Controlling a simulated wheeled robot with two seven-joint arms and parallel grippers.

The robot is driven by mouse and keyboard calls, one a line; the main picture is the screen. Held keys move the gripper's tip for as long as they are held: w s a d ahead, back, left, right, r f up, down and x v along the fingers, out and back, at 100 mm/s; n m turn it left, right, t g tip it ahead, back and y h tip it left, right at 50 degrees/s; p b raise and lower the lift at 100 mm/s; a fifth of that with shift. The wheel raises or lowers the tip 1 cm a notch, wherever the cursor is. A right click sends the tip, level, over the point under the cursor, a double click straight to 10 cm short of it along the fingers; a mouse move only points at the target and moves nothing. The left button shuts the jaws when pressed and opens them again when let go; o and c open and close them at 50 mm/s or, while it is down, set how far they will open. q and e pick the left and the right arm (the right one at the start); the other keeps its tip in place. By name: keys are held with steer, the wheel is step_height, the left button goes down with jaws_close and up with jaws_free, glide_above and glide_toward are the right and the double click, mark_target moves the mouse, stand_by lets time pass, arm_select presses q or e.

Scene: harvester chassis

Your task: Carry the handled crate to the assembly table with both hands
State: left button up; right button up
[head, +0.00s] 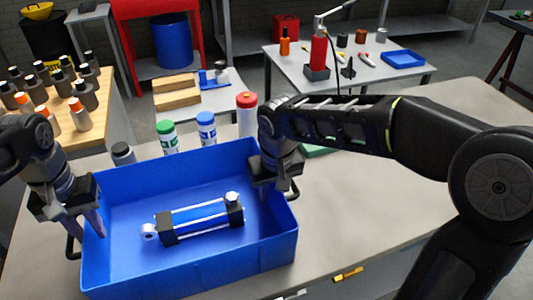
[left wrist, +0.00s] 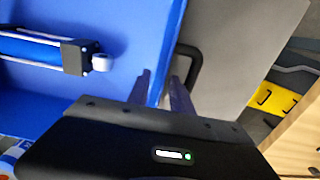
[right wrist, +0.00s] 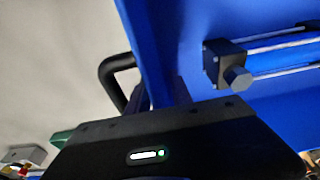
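The blue handled crate (head: 190,270) sits on a grey table, with a black handle on its left and right ends. Inside lies a blue cylinder with black end blocks (head: 200,220). My left gripper (head: 92,232) is at the crate's left end. In the left wrist view its fingers (left wrist: 162,88) stand apart astride the crate wall beside the left handle (left wrist: 193,65). My right gripper (head: 273,185) is at the right end. In the right wrist view its fingers (right wrist: 162,92) stand apart astride the wall beside the right handle (right wrist: 112,72). Finger contact is unclear.
Several bottles, including a green-capped one (head: 168,137) and a red-capped one (head: 247,113), stand behind the crate. A further table (head: 345,82) holds a red tool and a blue tray (head: 403,59). A wooden bench with bottles stands left.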

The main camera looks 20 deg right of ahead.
arm_select(q)
steer(key=shift+r, duration=2.55)
arm_select(e)
steer(key=r, duration=0.4)
steer(key=s+r, duration=0.1)
steer(key=r, duration=0.7)
steer(key=shift+s, duration=0.4)
